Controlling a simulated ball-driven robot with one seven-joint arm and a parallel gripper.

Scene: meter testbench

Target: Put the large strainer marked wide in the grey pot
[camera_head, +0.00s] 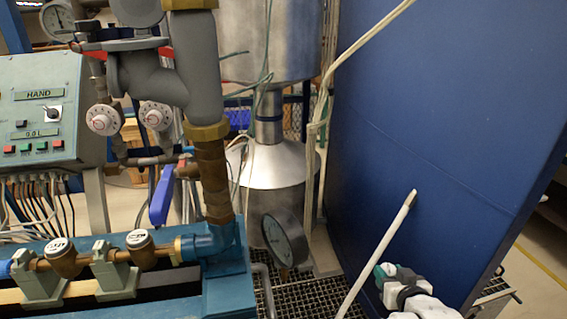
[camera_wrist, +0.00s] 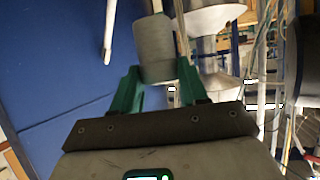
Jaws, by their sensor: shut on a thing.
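In the wrist view, my gripper (camera_wrist: 157,72) has its two green fingers on either side of a grey cylinder (camera_wrist: 156,48) with a narrower stub at its far end. The fingers are shut on it. I cannot read any marking on it, so I cannot tell whether it is the large strainer marked wide. In the head view, my gripper (camera_head: 385,271) is at the lower right, in front of the blue panel. The held piece is hard to make out there. I cannot identify a grey pot in either view.
A large blue panel (camera_head: 440,130) stands close behind my gripper. A pale rod (camera_head: 378,250) rises beside it. A dial gauge (camera_head: 284,240), metal vessel (camera_head: 270,178) and blue bench with brass fittings (camera_head: 225,262) lie left. A control box (camera_head: 40,108) is far left.

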